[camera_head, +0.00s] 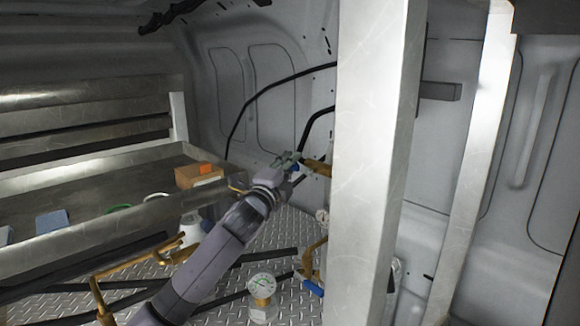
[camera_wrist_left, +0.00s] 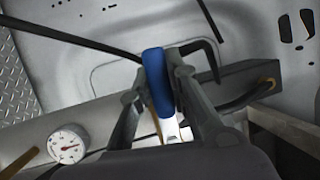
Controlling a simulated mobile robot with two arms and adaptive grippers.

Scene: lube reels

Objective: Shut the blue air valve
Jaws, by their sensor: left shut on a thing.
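The blue air valve handle (camera_wrist_left: 157,82) stands between the fingers of my left gripper (camera_wrist_left: 165,85) in the left wrist view, with its pale metal end showing below the blue part. In the head view, my left gripper (camera_head: 287,160) reaches to a brass fitting (camera_head: 318,167) beside the upright metal post. Only a small bit of the blue handle (camera_head: 294,168) shows there. The gripper is shut on the handle. The valve's body is largely hidden by the gripper and post. My right gripper is not in view.
A broad metal post (camera_head: 372,160) stands just right of the valve. A gauge (camera_head: 262,286) and another blue handle (camera_head: 313,287) on brass piping are lower down. A metal tray (camera_head: 100,181) with a cardboard box (camera_head: 198,175) lies to the left. Black hoses run along the wall.

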